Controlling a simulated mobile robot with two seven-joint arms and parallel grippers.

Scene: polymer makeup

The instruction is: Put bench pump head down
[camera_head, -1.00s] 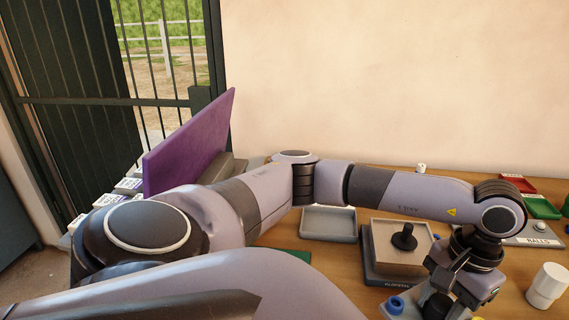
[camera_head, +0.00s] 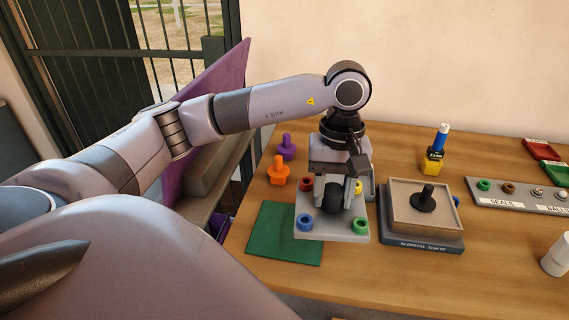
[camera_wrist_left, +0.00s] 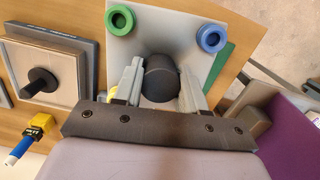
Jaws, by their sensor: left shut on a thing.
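The bench pump head is a light grey square plate (camera_head: 330,237) with red, yellow, blue and green ring-shaped ports near its corners and a black round knob (camera_head: 333,197) in the middle. My left gripper (camera_head: 341,190) is shut on the black knob from above. In the left wrist view, its two grey fingers (camera_wrist_left: 160,80) stand either side of the knob (camera_wrist_left: 160,78). The plate looks level and overlaps the right edge of a green mat (camera_head: 275,236). I cannot tell whether it touches the table. My right gripper is not in view.
A tan-topped unit (camera_head: 425,222) with a black knob stands close right of the plate. Purple (camera_head: 286,148) and orange (camera_head: 278,172) pegs stand behind left. A yellow-based blue bottle (camera_head: 438,146), labelled rack (camera_head: 515,200) and white cup (camera_head: 556,255) are farther right. A purple panel (camera_head: 215,110) stands left.

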